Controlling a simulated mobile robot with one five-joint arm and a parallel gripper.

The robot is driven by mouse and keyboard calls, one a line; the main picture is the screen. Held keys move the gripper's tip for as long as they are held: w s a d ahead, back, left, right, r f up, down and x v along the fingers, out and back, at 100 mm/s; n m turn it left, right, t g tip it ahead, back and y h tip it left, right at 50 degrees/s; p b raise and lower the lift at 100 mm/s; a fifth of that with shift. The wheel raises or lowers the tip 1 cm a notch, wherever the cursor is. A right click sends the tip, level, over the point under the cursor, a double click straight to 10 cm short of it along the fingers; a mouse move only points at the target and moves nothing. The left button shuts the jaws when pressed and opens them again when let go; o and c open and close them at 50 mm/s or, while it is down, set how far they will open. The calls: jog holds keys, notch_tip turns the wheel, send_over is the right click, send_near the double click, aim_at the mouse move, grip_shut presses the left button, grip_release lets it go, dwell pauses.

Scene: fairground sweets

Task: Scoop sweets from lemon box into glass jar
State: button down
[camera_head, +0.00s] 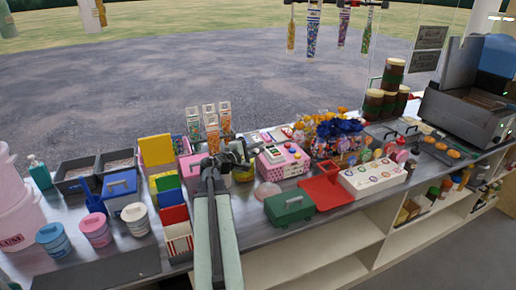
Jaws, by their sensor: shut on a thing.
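My gripper (240,154) is over the middle of the counter, at the far end of my raised arm. It is shut on a small grey thing, too small and overlapped to name surely. A glass jar (244,174) with yellowish contents stands just below or behind the gripper, partly hidden by it. I cannot tell whether they touch. A yellow box or raised lid (157,150) stands to the left, behind coloured boxes. I cannot tell whether it is the lemon box, and no sweets show clearly inside it.
Pink and blue tubs (95,230) stand at the left of the counter (130,258). A green case (289,208) and a red tray (321,193) lie right of my arm. Tall sweet packs (210,125) stand behind. Bags hang overhead.

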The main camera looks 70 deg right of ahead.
jog(key=w+d+r+n+g+y+p, duration=0.1)
jog(key=w+d+r+n+y+p, duration=0.2)
jog(key=r+p, duration=0.5)
jog(key=w+d+n+p, duration=0.1)
jog(key=n+p, duration=0.1)
jog(key=p, duration=0.2)
jog(key=shift+r+n, duration=0.2)
jog(key=shift+n, duration=0.2)
jog(key=w+d+r+n+g+y+p, duration=0.1)
jog(key=w+d+r+n+y+p, duration=0.1)
jog(key=w+d+r+n+p, duration=0.1)
jog(key=shift+w+d+r+n+g+y+p, duration=0.15)
jog(key=shift+w+d+n+g+y+p, duration=0.25)
jog(key=shift+w+d+p, duration=0.3)
jog(key=shift+a+r, duration=0.1)
jog(key=shift+s, duration=0.2)
